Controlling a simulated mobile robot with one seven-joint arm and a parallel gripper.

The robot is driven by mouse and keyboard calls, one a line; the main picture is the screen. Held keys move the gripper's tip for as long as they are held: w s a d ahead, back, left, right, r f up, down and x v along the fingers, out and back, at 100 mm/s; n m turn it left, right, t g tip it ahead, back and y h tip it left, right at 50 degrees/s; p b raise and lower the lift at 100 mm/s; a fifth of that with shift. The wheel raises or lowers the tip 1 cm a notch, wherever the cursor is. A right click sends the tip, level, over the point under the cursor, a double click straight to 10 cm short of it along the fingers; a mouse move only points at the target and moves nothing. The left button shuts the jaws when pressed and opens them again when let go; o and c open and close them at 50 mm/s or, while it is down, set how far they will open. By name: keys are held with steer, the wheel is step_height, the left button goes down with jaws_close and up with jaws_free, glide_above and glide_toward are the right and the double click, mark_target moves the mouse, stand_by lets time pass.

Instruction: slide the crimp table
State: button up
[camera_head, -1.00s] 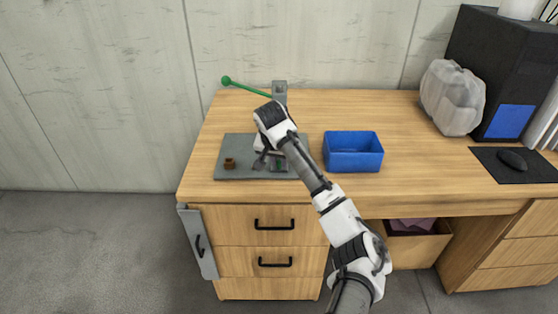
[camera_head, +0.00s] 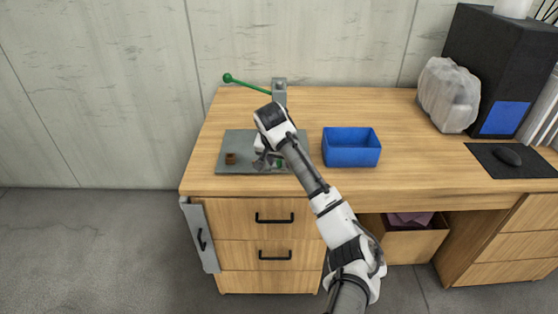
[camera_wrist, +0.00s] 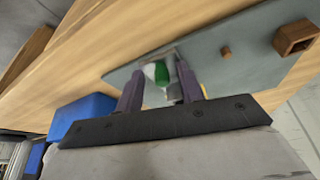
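A grey plate (camera_head: 238,142) lies on the left part of the desk and also fills much of the wrist view (camera_wrist: 240,75). A press with a grey post (camera_head: 279,92) and a long green lever with a ball end (camera_head: 229,78) stands at its back. My gripper (camera_head: 268,163) is low over the plate's front right; its two fingers (camera_wrist: 160,80) are apart. Between and just beyond the fingertips is a green and white piece (camera_wrist: 157,72) beside a shiny metal part (camera_wrist: 172,62). I cannot tell whether the fingers touch either, or which part is the crimp table.
A brown hollow block (camera_head: 230,158) sits at the plate's left, with a small brown peg (camera_wrist: 226,53) nearby. An empty-looking blue bin (camera_head: 351,158) stands right of my gripper. A wrapped bundle (camera_head: 447,95), computer tower (camera_head: 505,60) and mouse (camera_head: 507,157) are farther right.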

steer(key=p+v, duration=0.1)
steer(key=v, duration=1.2)
steer(key=shift+s+r, duration=0.2)
steer(key=shift+r, duration=0.15)
steer(key=shift+a, duration=0.1)
